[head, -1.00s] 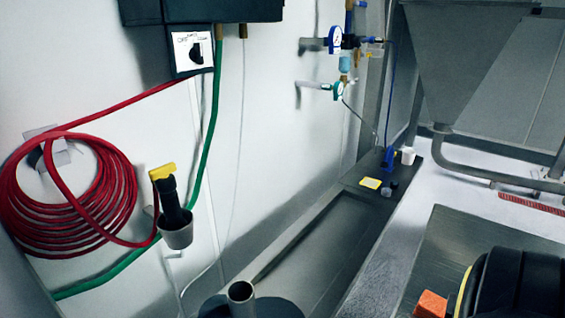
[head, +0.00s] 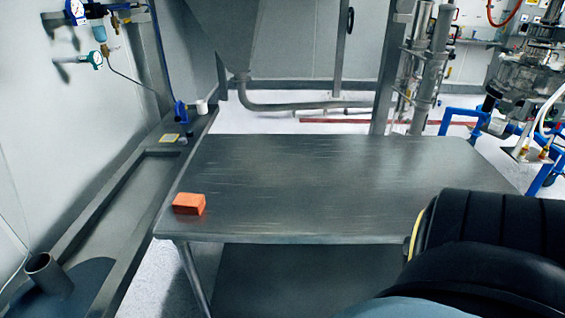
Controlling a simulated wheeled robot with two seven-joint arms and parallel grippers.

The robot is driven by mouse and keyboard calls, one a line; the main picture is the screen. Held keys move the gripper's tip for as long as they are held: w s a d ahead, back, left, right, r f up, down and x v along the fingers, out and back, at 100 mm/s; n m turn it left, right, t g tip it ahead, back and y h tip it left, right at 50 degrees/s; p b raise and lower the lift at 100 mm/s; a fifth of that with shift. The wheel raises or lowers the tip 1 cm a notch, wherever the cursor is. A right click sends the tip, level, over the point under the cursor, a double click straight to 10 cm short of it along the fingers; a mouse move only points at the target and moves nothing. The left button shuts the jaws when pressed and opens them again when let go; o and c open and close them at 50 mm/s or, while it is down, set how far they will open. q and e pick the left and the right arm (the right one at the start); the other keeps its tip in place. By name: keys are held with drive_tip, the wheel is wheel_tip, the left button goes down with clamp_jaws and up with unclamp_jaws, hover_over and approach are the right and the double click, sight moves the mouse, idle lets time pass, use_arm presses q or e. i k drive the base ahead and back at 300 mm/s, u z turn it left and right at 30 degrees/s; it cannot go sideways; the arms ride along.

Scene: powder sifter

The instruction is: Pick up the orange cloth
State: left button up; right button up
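The orange cloth (head: 188,204) looks like a small folded block. It lies on the grey metal table (head: 320,185), near the table's front left corner. Nothing touches it, and it is fully in sight. A large black rounded part with a yellow edge fills the lower right of the head view and hides the table's front right corner; it appears to be part of my arm. Neither of my grippers shows in the head view.
The rest of the tabletop is clear. A dark trough (head: 120,205) runs along the left wall, with a blue item (head: 180,111) and a white cup (head: 202,107) at its far end. A steel hopper (head: 225,30) stands behind the table. Blue pipes (head: 465,115) stand at the right.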

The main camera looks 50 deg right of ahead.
sight(190, 204)
drive_tip(key=u, duration=0.05)
drive_tip(key=i, duration=0.4)
drive_tip(key=z, duration=0.8)
drive_tip(key=i, duration=0.5)
drive_tip(key=z, duration=1)
drive_tip(key=i, duration=0.3)
drive_tip(key=u, duration=0.05)
